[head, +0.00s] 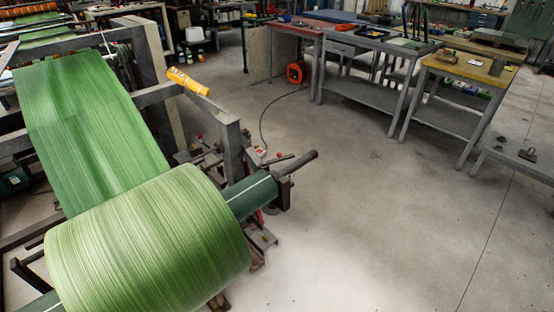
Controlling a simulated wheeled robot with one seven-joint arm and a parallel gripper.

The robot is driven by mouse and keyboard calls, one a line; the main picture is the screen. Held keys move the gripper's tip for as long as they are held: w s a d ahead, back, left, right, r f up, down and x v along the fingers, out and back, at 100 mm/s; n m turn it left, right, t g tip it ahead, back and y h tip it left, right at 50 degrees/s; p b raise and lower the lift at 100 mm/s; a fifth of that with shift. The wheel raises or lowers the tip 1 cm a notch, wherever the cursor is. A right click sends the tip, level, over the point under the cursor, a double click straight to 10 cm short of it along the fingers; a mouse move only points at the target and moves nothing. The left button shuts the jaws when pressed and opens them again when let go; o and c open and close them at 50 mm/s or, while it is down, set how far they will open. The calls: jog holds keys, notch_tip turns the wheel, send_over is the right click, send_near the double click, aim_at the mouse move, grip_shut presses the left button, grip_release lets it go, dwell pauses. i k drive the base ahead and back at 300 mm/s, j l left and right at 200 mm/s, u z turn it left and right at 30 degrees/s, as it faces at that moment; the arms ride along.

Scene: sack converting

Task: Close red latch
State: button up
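I cannot clearly make out a red latch in the head view. A small red part (259,217) shows below the end of the green roll's shaft, partly hidden by the roll and shaft. Small red tips also show on the low metal parts behind the frame post. Whether any of these is the latch, or open or shut, I cannot tell. The large green roll (150,240) sits on its dark green shaft (250,195), whose end rests by a dark bracket (284,188). My gripper is not in view.
A grey machine frame (230,145) stands behind the shaft, with a yellow-orange cylinder (187,81) on it. Workbenches (375,45) stand at the back right, with an orange reel (297,72) and its cable on the floor. The concrete floor (380,230) right of the roll is clear.

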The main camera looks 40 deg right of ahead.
aim_at(279, 158)
jog(key=i+l, duration=1.05)
jog(key=i, duration=0.25)
jog(key=i+l, duration=0.55)
jog(key=i+l+z, duration=0.05)
